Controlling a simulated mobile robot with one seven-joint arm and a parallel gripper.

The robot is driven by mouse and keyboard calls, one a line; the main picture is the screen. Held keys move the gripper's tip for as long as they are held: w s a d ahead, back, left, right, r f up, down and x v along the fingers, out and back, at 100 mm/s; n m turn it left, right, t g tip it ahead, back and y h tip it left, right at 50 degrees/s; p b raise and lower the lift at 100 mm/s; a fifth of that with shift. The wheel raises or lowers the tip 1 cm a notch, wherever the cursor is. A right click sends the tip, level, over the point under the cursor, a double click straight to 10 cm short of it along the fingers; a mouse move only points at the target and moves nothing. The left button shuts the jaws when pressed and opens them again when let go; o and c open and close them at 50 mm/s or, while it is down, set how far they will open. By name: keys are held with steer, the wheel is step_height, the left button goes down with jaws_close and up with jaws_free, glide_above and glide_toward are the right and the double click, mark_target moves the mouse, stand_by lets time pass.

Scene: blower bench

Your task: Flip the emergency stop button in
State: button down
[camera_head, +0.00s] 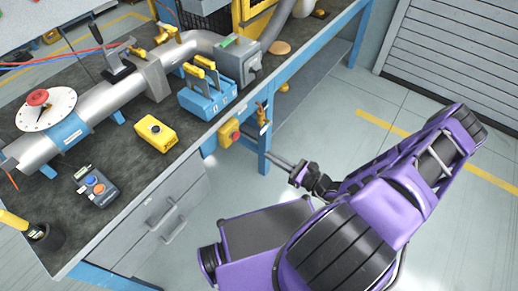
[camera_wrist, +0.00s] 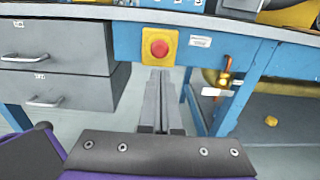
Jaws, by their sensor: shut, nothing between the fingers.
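The emergency stop is a round red button (camera_wrist: 159,48) on a yellow plate (camera_wrist: 148,75), fixed to the blue front edge of the bench, beside the grey drawers. In the head view the red button (camera_head: 235,136) shows below the bench top's edge. My gripper (camera_wrist: 159,73) is shut and empty, its fingers pointing at the bench front. In the head view my gripper (camera_head: 271,153) is right of the button, with a visible gap.
Brass valve fittings (camera_wrist: 224,77) hang right of the button near a blue bench leg (camera_head: 264,160). Grey drawers (camera_head: 160,210) stand left. The bench top holds a yellow button box (camera_head: 155,133), blue lever switches (camera_head: 207,95) and a grey pipe (camera_head: 105,98). The floor at right is clear.

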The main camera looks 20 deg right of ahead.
steer(key=shift+v, duration=1.2)
